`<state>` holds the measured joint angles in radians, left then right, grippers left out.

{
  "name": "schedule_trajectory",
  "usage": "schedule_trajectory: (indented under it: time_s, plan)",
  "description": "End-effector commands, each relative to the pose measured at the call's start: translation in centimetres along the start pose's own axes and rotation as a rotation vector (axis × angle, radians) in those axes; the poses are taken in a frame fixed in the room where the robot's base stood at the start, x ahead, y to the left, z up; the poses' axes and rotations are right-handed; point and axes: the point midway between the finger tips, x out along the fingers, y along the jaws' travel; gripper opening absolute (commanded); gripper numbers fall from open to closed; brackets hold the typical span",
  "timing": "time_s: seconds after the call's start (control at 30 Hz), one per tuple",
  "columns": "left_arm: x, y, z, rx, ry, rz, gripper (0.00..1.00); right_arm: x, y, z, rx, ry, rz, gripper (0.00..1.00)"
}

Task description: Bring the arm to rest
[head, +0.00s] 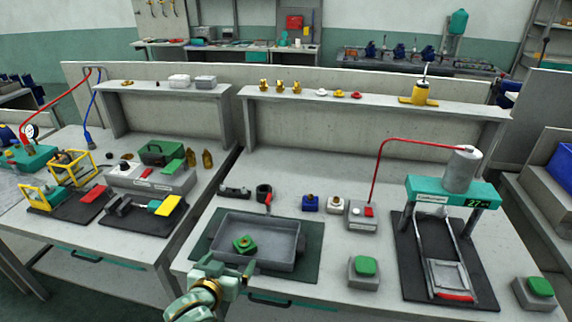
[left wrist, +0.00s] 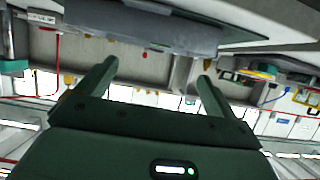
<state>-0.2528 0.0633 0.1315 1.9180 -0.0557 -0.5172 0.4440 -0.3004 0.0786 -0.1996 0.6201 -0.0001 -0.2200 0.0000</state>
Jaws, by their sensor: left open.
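My left gripper (head: 232,266) shows at the bottom of the head view, at the front edge of the right-hand bench, close in front of the grey tray. In the left wrist view its two green fingers (left wrist: 158,70) stand wide apart with nothing between them. The grey tray (head: 285,229) lies on a dark green mat (head: 313,263). A green part (head: 245,244) with a brass-coloured middle is in the tray, apart from my fingers as far as I can tell. My right arm and gripper are not in view.
A teal press-like machine (head: 440,190) with a digital display stands on the right. Green-topped boxes (head: 364,267) and a red hose (head: 377,165) are near it. Another bench (head: 120,238) with tools stands to the left. A shelf (head: 450,112) runs behind. Floor space (head: 85,300) shows at lower left.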

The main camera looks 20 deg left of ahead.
Motion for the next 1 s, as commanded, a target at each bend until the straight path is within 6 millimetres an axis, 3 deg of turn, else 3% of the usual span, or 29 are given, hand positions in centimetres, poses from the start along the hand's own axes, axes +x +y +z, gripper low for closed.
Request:
schedule_trajectory:
  time_s: [0.13,0.23,0.37,0.43,0.57,0.6,0.7,0.8,0.9,1.0]
  plan:
    - [0.0,0.1,0.2,0.002,-0.006,0.002,0.93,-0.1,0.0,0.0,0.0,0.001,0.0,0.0]
    - [0.1,0.5,2.5,0.021,-0.061,0.015,0.93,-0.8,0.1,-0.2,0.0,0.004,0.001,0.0]
    - [-0.6,2.0,10.0,0.085,-0.23,0.061,0.93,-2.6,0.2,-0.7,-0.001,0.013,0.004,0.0]
    - [-2.1,2.7,15.6,0.136,-0.351,0.096,0.93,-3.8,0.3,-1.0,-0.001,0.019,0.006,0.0]
    - [-7.7,3.3,26.0,0.245,-0.584,0.17,0.93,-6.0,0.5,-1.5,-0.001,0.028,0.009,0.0]
    - [-10.0,3.1,28.9,0.279,-0.654,0.192,0.93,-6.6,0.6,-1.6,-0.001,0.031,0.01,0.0]
    - [-15.9,2.2,34.7,0.356,-0.805,0.243,0.93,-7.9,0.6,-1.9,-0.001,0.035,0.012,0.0]
    - [-21.2,0.9,38.5,0.419,-0.922,0.281,0.93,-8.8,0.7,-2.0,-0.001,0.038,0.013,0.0]
    - [-24.9,-0.2,40.8,0.463,-0.999,0.307,0.93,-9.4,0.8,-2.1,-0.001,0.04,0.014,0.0]
    - [-25.6,-0.5,41.2,0.471,-1.014,0.311,0.93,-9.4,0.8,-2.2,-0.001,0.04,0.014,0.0]
